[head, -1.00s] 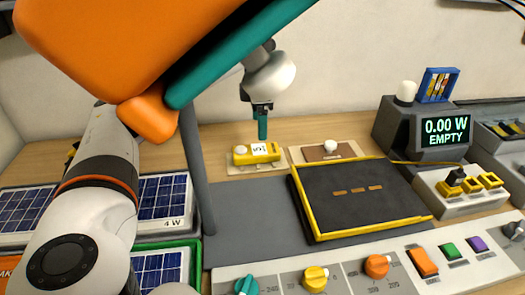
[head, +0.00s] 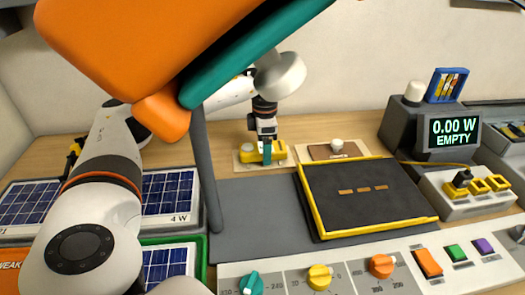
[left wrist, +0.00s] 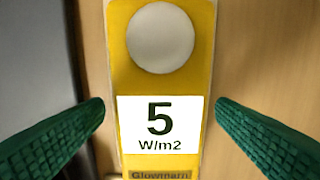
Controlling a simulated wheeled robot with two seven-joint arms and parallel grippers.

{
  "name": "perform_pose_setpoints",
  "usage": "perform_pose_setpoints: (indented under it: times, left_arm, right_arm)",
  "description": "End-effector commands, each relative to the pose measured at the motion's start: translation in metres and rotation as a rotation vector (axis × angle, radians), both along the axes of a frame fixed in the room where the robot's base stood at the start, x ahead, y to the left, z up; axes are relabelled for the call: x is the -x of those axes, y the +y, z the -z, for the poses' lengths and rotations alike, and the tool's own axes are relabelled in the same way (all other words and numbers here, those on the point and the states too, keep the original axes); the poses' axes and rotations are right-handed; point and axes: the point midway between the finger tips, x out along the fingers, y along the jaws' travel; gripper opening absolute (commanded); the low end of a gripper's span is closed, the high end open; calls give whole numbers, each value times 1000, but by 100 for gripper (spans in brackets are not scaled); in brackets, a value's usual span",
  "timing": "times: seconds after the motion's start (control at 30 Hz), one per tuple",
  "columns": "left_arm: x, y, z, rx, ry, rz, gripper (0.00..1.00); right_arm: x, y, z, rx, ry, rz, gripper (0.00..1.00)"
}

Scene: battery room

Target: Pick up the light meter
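The light meter is a yellow block with a white round dome and a white label, lying on a tan pad on the far side of the bench (head: 247,153). In the left wrist view the light meter (left wrist: 160,85) fills the middle and its label reads "5 W/m2". My left gripper (head: 267,156) points down right over it. The two green fingers (left wrist: 160,120) stand apart on either side of the meter, with a gap to each edge. The left gripper is open and holds nothing. My right gripper is not in view.
A grey post (head: 203,165) carries a large orange and teal head (head: 150,50) across the upper view. Solar panels (head: 168,195) lie at left. A yellow-rimmed black plate (head: 365,200), a display reading "0.00 W EMPTY" (head: 448,132) and a knob panel (head: 345,275) lie rightward and in front.

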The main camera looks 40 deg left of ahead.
Motion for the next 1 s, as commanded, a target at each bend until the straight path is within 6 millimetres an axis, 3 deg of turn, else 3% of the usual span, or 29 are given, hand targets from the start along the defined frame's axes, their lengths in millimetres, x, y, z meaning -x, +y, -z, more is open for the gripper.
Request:
perform_pose_setpoints:
  times: [0.03,0.3,0.67,0.87,1.0]
  left_arm:
    - [0,0,0,0,0,0,72]
    - [0,0,-1,1,-1,0,28]
    - [-1,0,-7,1,-3,0,28]
    - [-1,0,-31,2,-5,0,28]
    - [-1,0,-60,3,-7,0,28]
  right_arm:
    - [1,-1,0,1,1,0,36]
    - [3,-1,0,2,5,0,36]
    - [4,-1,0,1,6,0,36]
    - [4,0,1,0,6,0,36]
    - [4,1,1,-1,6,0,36]
